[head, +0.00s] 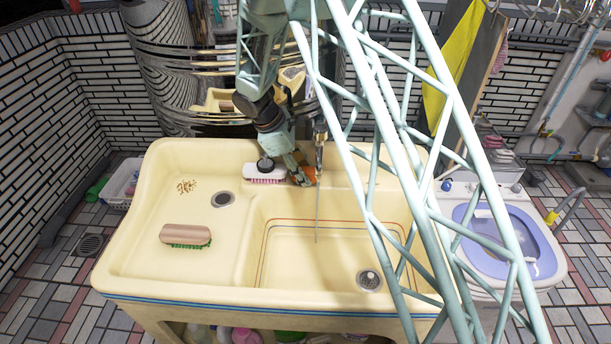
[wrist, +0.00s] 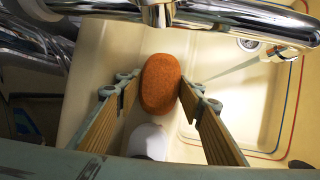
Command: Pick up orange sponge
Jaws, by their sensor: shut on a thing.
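The orange sponge (wrist: 160,84) is a rounded oval block, seen between my gripper's (wrist: 164,92) two fingertips in the wrist view. The right fingertip is against its side; on the left, contact is hard to make out. My gripper is shut on the sponge. In the head view my gripper (head: 300,179) is at the sink's back ledge, just left of the tap. Only a bit of the orange sponge (head: 309,174) shows there, partly hidden by the fingers and tap. Whether it still touches the ledge is unclear.
A white brush with pink bristles (head: 264,173) lies close left of my gripper. The metal tap (head: 320,148) stands close right, with a thin stream falling into the basin. A brown brush with green bristles (head: 186,236) lies on the sink's left side. The basin (head: 300,265) is otherwise clear.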

